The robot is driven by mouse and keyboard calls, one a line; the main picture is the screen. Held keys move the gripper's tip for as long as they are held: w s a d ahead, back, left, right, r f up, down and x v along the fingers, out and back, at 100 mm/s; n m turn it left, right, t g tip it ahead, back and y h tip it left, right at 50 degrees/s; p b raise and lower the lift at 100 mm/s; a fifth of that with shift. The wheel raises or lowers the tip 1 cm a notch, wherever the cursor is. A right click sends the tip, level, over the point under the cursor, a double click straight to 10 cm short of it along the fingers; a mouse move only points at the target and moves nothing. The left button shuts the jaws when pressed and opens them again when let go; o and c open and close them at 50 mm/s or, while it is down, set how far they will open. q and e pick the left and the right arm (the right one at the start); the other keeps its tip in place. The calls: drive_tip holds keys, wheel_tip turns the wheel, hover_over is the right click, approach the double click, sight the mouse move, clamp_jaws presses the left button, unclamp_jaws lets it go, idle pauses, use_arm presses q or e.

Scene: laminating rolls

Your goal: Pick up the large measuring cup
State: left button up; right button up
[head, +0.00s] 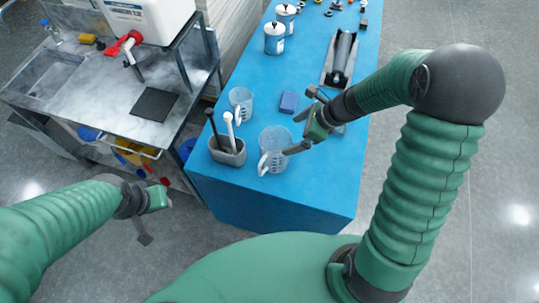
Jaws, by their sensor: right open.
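The large measuring cup (274,147) is clear with a pale handle and stands upright near the front of the blue table. A smaller clear measuring cup (241,101) stands behind it to the left. My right gripper (293,133) is open beside the large cup on its right, with its fingers reaching toward the rim. I cannot tell whether a finger touches the cup. My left gripper (152,217) is low at the left, off the table and away from the cups; its jaws are too unclear to read.
A grey holder (228,153) with dark and white handled tools stands just left of the large cup. A blue block (289,102) lies behind it. A metal sink bench (110,96) stands left.

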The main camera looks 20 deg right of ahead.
sight(271, 157)
drive_tip(key=w+f, duration=0.1)
drive_tip(key=f, duration=0.1)
drive_tip(key=w+f, duration=0.1)
drive_tip(key=f, duration=0.2)
drive_tip(key=w+a+f, duration=0.1)
drive_tip(key=f, duration=0.1)
drive_tip(key=shift+f, duration=0.25)
drive_tip(key=w+a+f, duration=0.1)
drive_tip(key=a+f, duration=0.3)
drive_tip(key=shift+w+a+f+b, duration=0.3)
drive_tip(key=shift+a+f+b, duration=0.05)
drive_tip(key=shift+a, duration=0.05)
drive_tip(key=shift+w+d, duration=0.1)
drive_tip(key=shift+d, duration=0.35)
drive_tip(key=shift+c, duration=0.6)
drive_tip(key=shift+d, duration=0.3)
drive_tip(key=c, duration=0.5)
drive_tip(key=shift+a, duration=0.15)
drive_tip(key=c, duration=0.4)
use_arm(q)
drive_tip(key=shift+w+d+f, duration=0.2)
drive_tip(key=shift+d+f, duration=0.2)
drive_tip(key=shift+d, duration=0.25)
use_arm(e)
drive_tip(key=shift+a+r, duration=0.1)
drive_tip(key=shift+a, duration=0.25)
drive_tip(key=c, duration=0.6)
